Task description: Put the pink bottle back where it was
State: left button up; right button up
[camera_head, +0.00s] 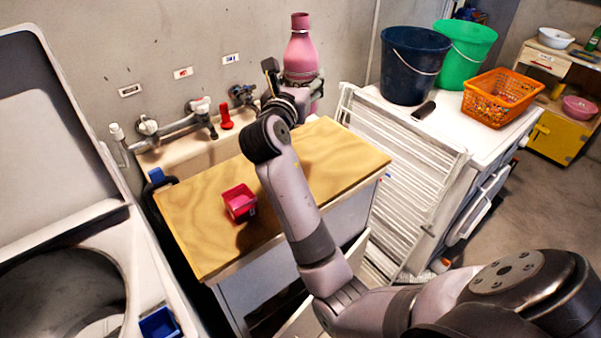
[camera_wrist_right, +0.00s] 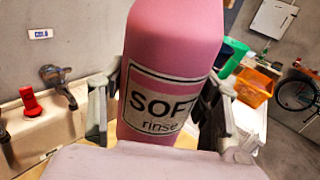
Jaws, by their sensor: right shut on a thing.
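The pink bottle (camera_head: 300,52) is upright in my right gripper (camera_head: 292,82), above the far right part of the wooden counter (camera_head: 335,150), near the wall. In the right wrist view the bottle (camera_wrist_right: 172,45) fills the middle, with a "SOFT rinse" label facing the camera. The fingers of my right gripper (camera_wrist_right: 165,115) are on both sides of it. The gripper and arm hide part of the bottle's lower end, and I cannot tell whether its base touches anything. My left gripper does not show.
A small red box (camera_head: 240,202) stands on the counter. A sink (camera_head: 190,153) with taps and a red object (camera_head: 226,118) lies behind it. A white drying rack (camera_head: 400,165) and a blue bucket (camera_head: 412,68), green bucket (camera_head: 466,42) and orange basket (camera_head: 500,97) are at right.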

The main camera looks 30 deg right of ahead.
jog(key=shift+w+d+r, duration=0.1)
jog(key=shift+w+r, duration=0.1)
jog(key=shift+f, duration=0.3)
jog(key=shift+f+b, duration=0.9)
jog(key=shift+f, duration=8.6)
jog(key=shift+f, duration=0.1)
jog(key=o, duration=1.7)
jog(key=shift+c, duration=0.2)
